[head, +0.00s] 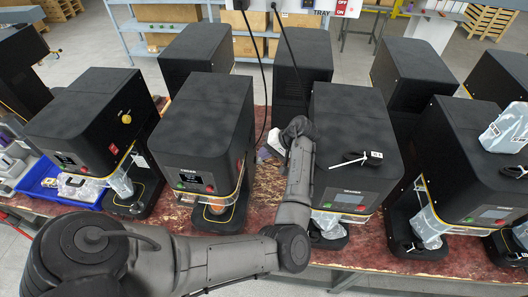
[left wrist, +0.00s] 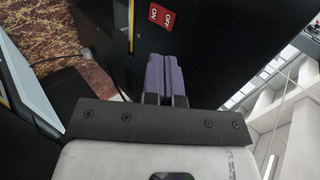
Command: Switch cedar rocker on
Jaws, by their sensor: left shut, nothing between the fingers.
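Black seamers stand in a row. The second front seamer from the left (head: 205,110) has a small front label that I cannot read for certain as cedar. My left gripper (head: 260,155) is between that seamer and the third, by its right side. In the left wrist view, a red rocker (left wrist: 162,16) marked ON and OFF sits on a black panel. The purple fingers of my left gripper (left wrist: 164,58) are shut and empty, below the rocker and apart from it. I cannot tell which side of the rocker is pressed. My right gripper is not in view.
The third front seamer (head: 345,125), with a black tagged item on top, stands close to my left forearm. The leftmost front seamer (head: 95,110) has a red switch on its side. A blue tray (head: 38,188) is at the left. A cable hangs between the machines.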

